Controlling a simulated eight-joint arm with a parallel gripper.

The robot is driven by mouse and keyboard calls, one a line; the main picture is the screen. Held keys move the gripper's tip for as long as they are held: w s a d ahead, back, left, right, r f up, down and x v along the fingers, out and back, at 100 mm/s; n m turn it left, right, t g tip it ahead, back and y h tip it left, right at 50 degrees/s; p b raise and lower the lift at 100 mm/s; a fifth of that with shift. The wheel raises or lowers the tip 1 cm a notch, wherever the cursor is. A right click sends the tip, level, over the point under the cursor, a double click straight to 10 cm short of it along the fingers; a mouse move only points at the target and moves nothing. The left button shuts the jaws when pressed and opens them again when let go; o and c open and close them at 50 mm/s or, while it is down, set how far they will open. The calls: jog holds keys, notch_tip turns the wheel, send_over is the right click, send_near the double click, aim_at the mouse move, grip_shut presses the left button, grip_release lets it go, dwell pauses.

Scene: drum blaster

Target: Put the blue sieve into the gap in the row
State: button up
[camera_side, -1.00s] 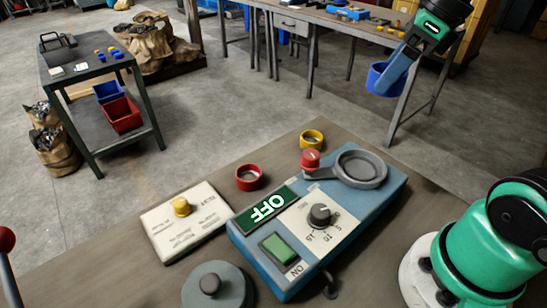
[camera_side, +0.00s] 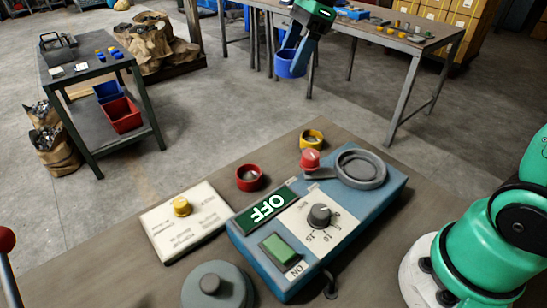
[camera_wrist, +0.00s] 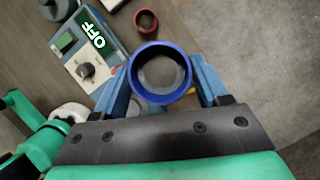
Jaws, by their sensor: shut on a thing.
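My gripper (camera_side: 304,45) is shut on the blue sieve (camera_side: 291,64), a round blue ring with a grey inside, and holds it in the air at the top of the side view. In the wrist view the sieve (camera_wrist: 159,73) sits between the two blue fingers of my gripper (camera_wrist: 160,85). The red sieve (camera_side: 249,177) and the yellow sieve (camera_side: 312,139) stand on the brown table beside the blue control box. There is an empty space between them. The red sieve also shows in the wrist view (camera_wrist: 146,20); the yellow one is mostly hidden there.
A white panel with a yellow button (camera_side: 182,207) lies to the left. A grey round lid (camera_side: 217,291) is at the front. The far table corner is clear.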

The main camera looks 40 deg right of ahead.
aim_at(278, 164)
jog(key=shift+w+a+f, duration=0.2)
jog(key=shift+w+f, duration=0.15)
notch_tip(278, 164, down, 20)
jog(key=shift+a+f, duration=0.1)
jog(key=o, duration=1.1)
jog(key=shift+f, duration=0.1)
jog(key=shift+c, duration=0.2)
